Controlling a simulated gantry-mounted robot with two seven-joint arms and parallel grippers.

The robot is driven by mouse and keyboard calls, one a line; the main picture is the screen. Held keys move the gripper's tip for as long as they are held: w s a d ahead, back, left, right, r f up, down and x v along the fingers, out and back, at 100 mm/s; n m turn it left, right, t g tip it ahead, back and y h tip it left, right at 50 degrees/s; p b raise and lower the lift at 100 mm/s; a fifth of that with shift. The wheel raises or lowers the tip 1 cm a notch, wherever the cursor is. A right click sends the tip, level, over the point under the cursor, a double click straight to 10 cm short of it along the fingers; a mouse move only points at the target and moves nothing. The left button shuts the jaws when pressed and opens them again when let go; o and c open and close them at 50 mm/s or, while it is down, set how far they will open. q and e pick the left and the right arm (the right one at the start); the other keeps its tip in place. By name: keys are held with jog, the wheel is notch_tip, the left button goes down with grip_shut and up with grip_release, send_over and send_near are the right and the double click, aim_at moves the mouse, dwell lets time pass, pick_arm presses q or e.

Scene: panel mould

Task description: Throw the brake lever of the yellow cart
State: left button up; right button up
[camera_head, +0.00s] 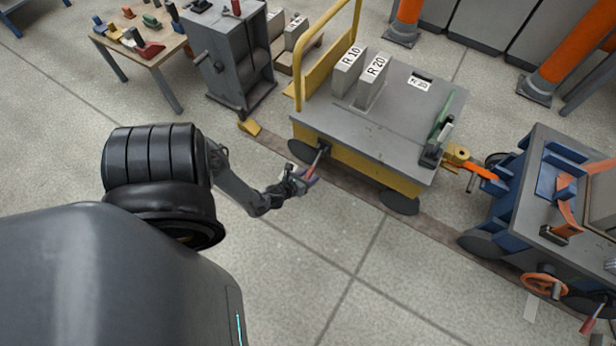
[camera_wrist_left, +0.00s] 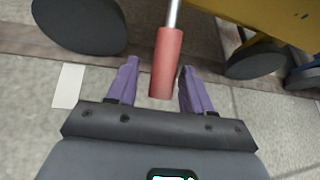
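The yellow cart (camera_head: 365,165) stands at the upper middle of the head view, with a grey top and dark round wheels. Its brake lever (camera_head: 318,160) sticks out from the near side at the left end. In the left wrist view the lever is a metal rod with a red grip (camera_wrist_left: 166,62). My left gripper (camera_head: 309,177) is at the lever's grip; its purple fingers (camera_wrist_left: 158,88) are open, one on each side of the red grip, with gaps showing. The grip's end lies between the fingers. My right gripper is not in view.
A blue cart (camera_head: 516,195) with an orange handwheel (camera_head: 543,286) stands at the right, behind an orange coupling (camera_head: 480,170). A yellow wedge (camera_head: 250,128) lies by the floor strip. A grey stand (camera_head: 230,60) and a wooden table (camera_head: 150,70) are at upper left. Near floor is clear.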

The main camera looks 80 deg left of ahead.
pick_arm(q)
jog(key=shift+s+d+r+p, duration=0.25)
jog(key=shift+s+r+p, duration=0.1)
jog(key=shift+r+p, duration=0.1)
jog(key=p+v, duration=0.6)
jog(key=v, duration=0.3)
jog(key=shift+s+d, duration=0.2)
jog(key=shift+s, duration=0.2)
